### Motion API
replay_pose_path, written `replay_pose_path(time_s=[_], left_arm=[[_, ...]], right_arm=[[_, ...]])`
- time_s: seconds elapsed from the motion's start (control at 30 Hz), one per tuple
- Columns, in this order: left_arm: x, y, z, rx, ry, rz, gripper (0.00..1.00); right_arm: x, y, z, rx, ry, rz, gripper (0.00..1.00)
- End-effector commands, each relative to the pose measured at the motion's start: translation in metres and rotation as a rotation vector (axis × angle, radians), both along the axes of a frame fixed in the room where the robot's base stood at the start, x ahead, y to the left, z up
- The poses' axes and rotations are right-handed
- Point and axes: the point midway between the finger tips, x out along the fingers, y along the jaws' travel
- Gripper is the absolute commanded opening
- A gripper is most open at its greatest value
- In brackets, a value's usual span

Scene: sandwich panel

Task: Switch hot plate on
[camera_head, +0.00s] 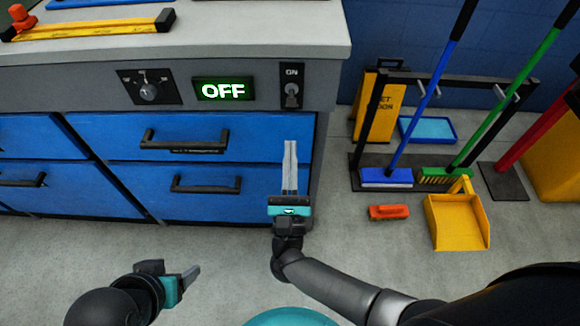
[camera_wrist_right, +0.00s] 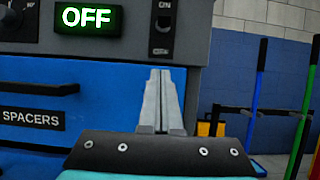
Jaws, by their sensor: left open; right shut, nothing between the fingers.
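The hot plate panel has a lit green display (camera_head: 223,90) reading OFF; it also shows in the right wrist view (camera_wrist_right: 88,18). To its right is a toggle switch (camera_head: 291,92) on a dark plate marked ON at the top; it also shows in the right wrist view (camera_wrist_right: 162,22). To the left is a round knob (camera_head: 148,91) on a black plate. My right gripper (camera_head: 290,143) is shut and empty, below the switch and apart from it. Its fingers also show in the right wrist view (camera_wrist_right: 162,72). My left gripper (camera_head: 195,272) is open and empty, low over the floor.
Blue drawers (camera_head: 225,137) with black handles lie under the panel. A yellow level-like tool (camera_head: 90,29) lies on the worktop. On the right are a broom rack, a yellow dustpan (camera_head: 457,220) and an orange brush (camera_head: 389,212). The floor before the cabinet is clear.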

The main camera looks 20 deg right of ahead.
Motion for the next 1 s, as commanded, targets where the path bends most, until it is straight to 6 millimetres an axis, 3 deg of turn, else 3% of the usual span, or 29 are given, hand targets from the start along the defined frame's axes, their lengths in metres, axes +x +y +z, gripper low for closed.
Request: replay_pose_path(time_s=[0.2,0.5,1.0], left_arm=[[0.000,0.000,0.002,0.001,0.001,0.000,0.66],[-0.004,0.006,-0.017,0.021,0.079,0.013,0.66],[-0.004,0.006,-0.022,0.023,0.083,0.012,0.66]], right_arm=[[0.040,-0.012,0.023,0.000,-0.003,0.000,0.00],[0.030,-0.009,0.053,-0.001,0.000,0.000,0.00],[0.029,-0.009,0.058,-0.001,0.001,-0.001,0.00]])
